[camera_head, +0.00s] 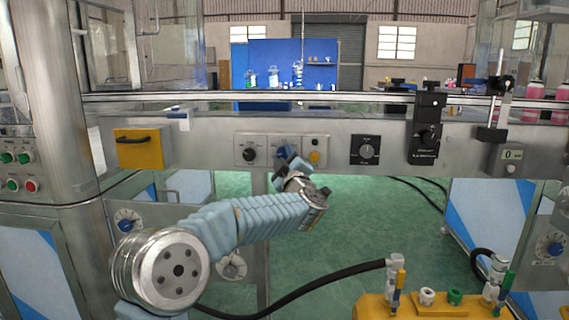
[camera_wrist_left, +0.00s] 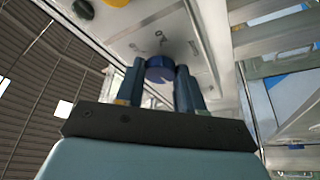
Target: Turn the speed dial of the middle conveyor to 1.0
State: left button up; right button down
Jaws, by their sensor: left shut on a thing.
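The blue dial (camera_wrist_left: 160,66) sits between the two fingers of my left gripper (camera_wrist_left: 158,88) in the left wrist view, on a pale panel with small printed marks. The marks are too small to read. In the head view my left gripper (camera_head: 286,156) reaches up to the control panel (camera_head: 266,139) on the middle conveyor's front and is shut on this dial, which it mostly covers. The dial's pointer is hidden. My right gripper is not in view.
A black knob (camera_head: 249,153) is left of the gripped dial, and a yellow button (camera_head: 314,156) is right of it. A yellow fixture (camera_head: 420,308) stands at the lower right.

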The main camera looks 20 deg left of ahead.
pick_arm(q)
jog(key=shift+r+n+g, duration=0.1)
jog(key=shift+n+g, duration=0.7)
jog(key=shift+n, duration=1.3)
jog(key=o, duration=1)
jog(key=shift+o, duration=0.2)
jog(key=shift+d, duration=0.1)
jog(key=b+v, duration=0.1)
jog(key=v, duration=1.2)
jog(key=shift+s+d, duration=0.25)
